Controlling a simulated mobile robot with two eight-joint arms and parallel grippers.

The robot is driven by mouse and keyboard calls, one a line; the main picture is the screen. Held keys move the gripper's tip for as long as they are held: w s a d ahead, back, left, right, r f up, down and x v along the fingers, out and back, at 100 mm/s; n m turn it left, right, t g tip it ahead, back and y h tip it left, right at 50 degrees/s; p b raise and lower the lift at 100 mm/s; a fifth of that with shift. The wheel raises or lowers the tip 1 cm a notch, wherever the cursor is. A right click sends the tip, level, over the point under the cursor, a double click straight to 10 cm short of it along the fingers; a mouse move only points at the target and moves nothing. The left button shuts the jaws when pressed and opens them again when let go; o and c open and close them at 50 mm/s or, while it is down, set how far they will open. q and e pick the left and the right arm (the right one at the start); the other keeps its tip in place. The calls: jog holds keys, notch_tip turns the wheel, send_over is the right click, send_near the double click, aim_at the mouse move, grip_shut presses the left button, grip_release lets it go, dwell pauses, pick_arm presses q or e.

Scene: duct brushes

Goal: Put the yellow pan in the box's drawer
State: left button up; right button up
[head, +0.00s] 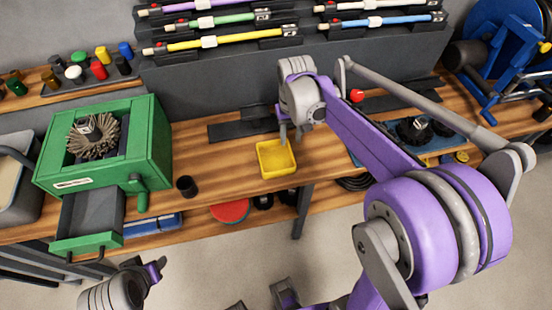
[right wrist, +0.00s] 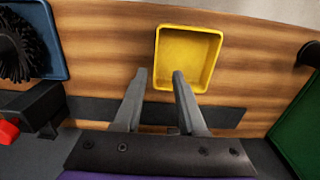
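The yellow pan (head: 276,160) is a small, square, empty tray on the wooden bench; it also shows in the right wrist view (right wrist: 188,55). My right gripper (head: 290,134) is at the pan's back edge, fingers pointing down. In the right wrist view its two fingers (right wrist: 159,73) are apart with nothing held between them; one fingertip overlaps the pan's near wall, the other is beside the pan. Contact is unclear. The green box (head: 150,145) stands at the left of the bench with its grey drawer (head: 92,212) pulled out and empty. Part of my left arm shows at lower left; its gripper state is unclear.
A round brush (head: 95,138) sits in the box's top. A small black cup (head: 187,186) stands between box and pan. Racked coloured rods (head: 215,42) are behind. A blue tray (right wrist: 45,50) with a dark brush lies on the pan's other side.

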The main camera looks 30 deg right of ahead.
aim_at(276, 159)
jog(key=f, duration=0.7)
jog(key=shift+w+d, duration=0.1)
jog(key=shift+d, duration=0.3)
jog(key=shift+r, duration=0.1)
grip_shut()
dwell(0.9)
